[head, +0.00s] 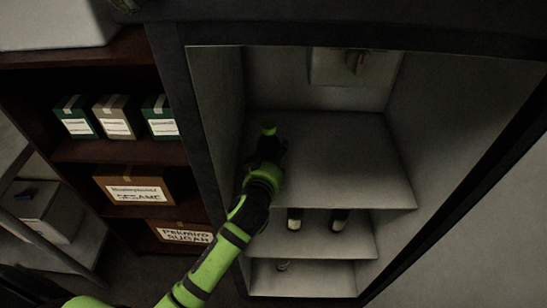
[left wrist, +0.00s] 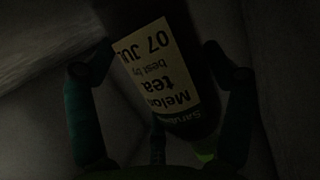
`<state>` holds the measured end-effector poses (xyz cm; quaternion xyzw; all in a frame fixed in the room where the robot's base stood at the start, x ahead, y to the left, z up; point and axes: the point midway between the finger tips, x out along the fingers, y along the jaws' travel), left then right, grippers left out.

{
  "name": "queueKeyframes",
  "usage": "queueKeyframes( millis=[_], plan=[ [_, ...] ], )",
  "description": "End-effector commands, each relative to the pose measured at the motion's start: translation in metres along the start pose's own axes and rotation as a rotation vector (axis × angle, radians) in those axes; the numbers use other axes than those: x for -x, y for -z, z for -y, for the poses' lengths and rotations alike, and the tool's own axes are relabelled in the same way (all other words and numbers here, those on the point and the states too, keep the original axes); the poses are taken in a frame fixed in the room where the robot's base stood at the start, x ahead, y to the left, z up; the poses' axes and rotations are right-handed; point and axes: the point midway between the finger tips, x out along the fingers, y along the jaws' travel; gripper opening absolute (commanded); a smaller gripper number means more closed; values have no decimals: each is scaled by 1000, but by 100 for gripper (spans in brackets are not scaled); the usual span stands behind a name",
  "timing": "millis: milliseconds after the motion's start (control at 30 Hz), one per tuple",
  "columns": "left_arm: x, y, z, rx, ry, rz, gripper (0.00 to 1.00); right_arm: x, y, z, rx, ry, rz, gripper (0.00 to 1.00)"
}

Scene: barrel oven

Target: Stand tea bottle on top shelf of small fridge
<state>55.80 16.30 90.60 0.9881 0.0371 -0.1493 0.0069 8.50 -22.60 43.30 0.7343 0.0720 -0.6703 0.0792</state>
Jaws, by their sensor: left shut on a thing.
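The tea bottle is dark with a pale label (left wrist: 160,65) reading "Melon tea" and a best-by date. The label appears upside down in the left wrist view. A green tip, apparently its cap, shows in the head view (head: 268,130). My left gripper (head: 266,150) is shut on the bottle, with fingers on both sides of it in the left wrist view (left wrist: 160,75). It is inside the small fridge, at the left part of the top shelf (head: 340,160). The gripper hides most of the bottle in the head view, so I cannot tell whether its base touches the shelf. My right gripper is not in view.
The top shelf is otherwise bare, with free room to the right. Dark bottles (head: 294,220) stand on the shelf below. The fridge's left wall is close to my gripper. A control box (head: 355,66) is on the back wall. A brown rack (head: 100,152) with boxes stands left.

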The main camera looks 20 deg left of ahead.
Motion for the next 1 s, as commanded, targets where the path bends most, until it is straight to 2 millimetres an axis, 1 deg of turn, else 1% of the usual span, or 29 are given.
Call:
queueKeyframes(
  millis=[100, 267, 300, 333, 667, 767, 867, 967, 1000],
  plan=[
    [0, 3, 0, 0, -1, -6, 29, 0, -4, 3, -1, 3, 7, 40],
    [-1, -2, 0, 0, -1, -5, 29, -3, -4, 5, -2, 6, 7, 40],
    [-1, -2, 0, 0, 0, -1, 98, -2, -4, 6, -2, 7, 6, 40],
    [-1, -2, 0, 0, 0, -1, 100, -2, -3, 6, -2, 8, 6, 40],
    [0, -2, 0, -1, 0, 0, 100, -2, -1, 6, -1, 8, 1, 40],
    [1, 3, 0, -1, 0, -1, 100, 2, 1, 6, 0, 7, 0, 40],
    [12, -1, -1, 0, -1, 0, 100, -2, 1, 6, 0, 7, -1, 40],
    [30, -1, 0, 2, -1, 1, 100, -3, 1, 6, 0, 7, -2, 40],
    [39, -2, 0, 2, -1, 1, 100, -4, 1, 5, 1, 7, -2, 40]
  ],
)
